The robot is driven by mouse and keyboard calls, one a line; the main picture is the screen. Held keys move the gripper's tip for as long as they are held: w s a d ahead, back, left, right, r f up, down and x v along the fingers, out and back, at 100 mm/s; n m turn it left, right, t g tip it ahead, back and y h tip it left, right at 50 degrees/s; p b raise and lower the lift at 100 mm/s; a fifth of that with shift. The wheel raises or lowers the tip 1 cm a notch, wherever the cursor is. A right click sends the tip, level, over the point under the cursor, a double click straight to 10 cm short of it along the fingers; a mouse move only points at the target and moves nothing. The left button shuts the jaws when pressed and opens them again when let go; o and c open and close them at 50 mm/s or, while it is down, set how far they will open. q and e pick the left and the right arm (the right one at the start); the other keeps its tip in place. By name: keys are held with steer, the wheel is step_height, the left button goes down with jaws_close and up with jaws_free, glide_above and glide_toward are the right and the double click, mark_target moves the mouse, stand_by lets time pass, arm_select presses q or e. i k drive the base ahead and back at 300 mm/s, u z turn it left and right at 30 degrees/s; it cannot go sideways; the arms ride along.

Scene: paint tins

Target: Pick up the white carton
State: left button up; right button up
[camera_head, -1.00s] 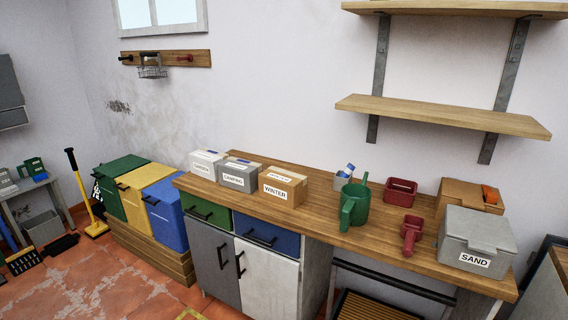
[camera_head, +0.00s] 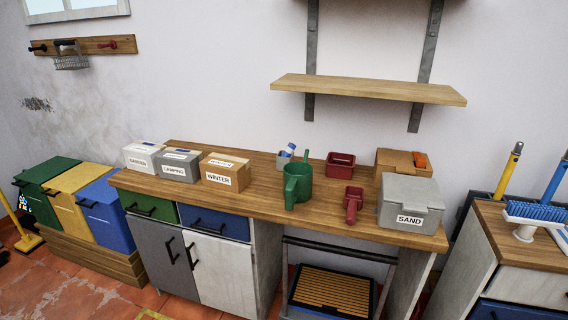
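The white carton (camera_head: 145,156) is a small box with a label reading GARDEN. It stands at the left end of the wooden workbench top (camera_head: 330,207). A grey carton (camera_head: 179,165) labelled CAMPING stands close on its right, and a brown carton (camera_head: 225,172) labelled WINTER stands to the right of that. The front and top of the white carton are visible. Neither of my grippers shows in the head view.
A green watering can (camera_head: 297,184), a red scoop (camera_head: 353,204), a red bin (camera_head: 341,164) and a grey SAND box (camera_head: 410,204) stand along the bench. A wooden shelf (camera_head: 370,89) hangs above. Lidded bins (camera_head: 107,213) stand left of the bench.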

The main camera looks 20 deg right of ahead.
mark_target(140, 155)
steer(key=u, duration=0.25)
steer(key=i, duration=0.35)
steer(key=u, duration=1.15)
steer(key=i, duration=1.25)
steer(key=u, duration=0.15)
